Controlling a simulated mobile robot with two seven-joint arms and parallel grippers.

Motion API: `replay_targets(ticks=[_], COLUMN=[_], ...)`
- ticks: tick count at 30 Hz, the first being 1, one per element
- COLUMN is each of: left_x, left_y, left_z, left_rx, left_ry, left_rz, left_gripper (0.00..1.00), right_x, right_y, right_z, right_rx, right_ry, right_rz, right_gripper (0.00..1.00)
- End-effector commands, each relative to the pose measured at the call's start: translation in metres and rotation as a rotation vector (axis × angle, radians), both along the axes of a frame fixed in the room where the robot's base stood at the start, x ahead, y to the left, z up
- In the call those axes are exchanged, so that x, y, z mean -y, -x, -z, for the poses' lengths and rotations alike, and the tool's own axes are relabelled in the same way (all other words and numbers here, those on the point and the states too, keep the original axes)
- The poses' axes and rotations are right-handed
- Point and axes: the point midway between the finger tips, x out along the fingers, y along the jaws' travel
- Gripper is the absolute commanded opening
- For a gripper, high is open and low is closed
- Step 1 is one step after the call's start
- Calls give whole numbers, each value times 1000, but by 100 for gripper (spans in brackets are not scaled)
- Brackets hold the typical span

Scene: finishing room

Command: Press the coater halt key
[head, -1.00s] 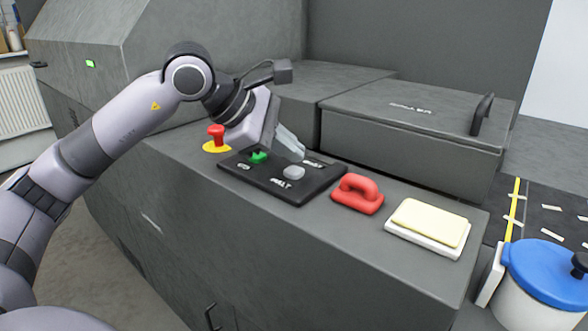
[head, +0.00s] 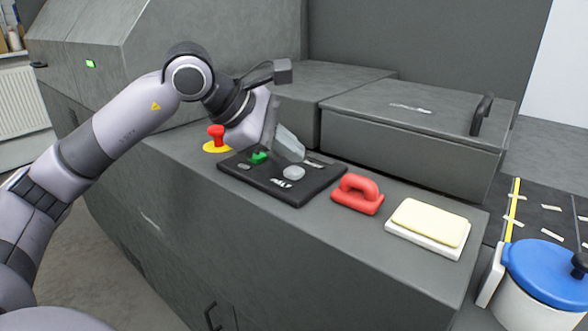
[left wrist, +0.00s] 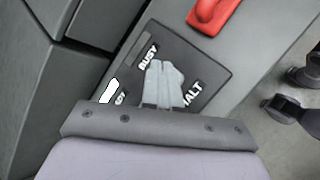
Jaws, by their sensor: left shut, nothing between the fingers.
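The black control panel (head: 300,196) lies on top of the grey machine. It carries a green key (head: 258,158) and a pale grey key (head: 293,172) beside a label that reads HALT. My left gripper (head: 298,155) is shut and empty, its pale fingertips just behind and above the grey key in the head view. I cannot tell whether they touch the panel. My right gripper is not in view.
A red mushroom button (head: 216,135) on a yellow disc stands left of the panel, near my wrist. A red handle (head: 358,194) and a cream block on a white base (head: 430,223) are to the right. A grey lidded box (head: 411,130) rises behind.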

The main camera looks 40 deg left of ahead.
Motion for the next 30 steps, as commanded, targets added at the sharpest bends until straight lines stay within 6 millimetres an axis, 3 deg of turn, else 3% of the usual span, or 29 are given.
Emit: replay_targets(ticks=[30], left_x=[0], left_y=[0], left_z=[10], left_rx=[0], left_ry=[0], left_rz=[0], left_gripper=[0], right_x=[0], right_y=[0], right_z=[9], right_rx=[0], right_ry=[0], right_rz=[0], right_gripper=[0])
